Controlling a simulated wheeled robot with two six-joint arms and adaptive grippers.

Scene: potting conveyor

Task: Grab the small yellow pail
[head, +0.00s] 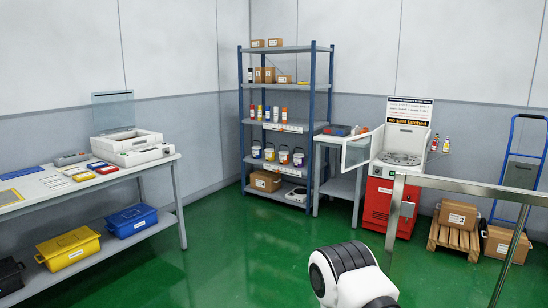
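Several small pails stand in a row on a middle-lower shelf of the blue and grey rack, at the back of the room in the head view. One of them, second from the left, looks yellowish, a small yellow pail (269,152). The pails are small in the picture, so their exact colours and handles are hard to tell. Neither of my grippers shows; only a white and black part of my own arm is in view at the bottom, far from the rack.
The rack (246,120) also holds bottles and boxes. A bench (160,163) stands left, with a yellow bin (68,247) and a blue bin (131,219) below. A red machine (380,205) stands right of the rack. A metal rail (470,186) crosses the right foreground. Green floor (245,250) is clear before the rack.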

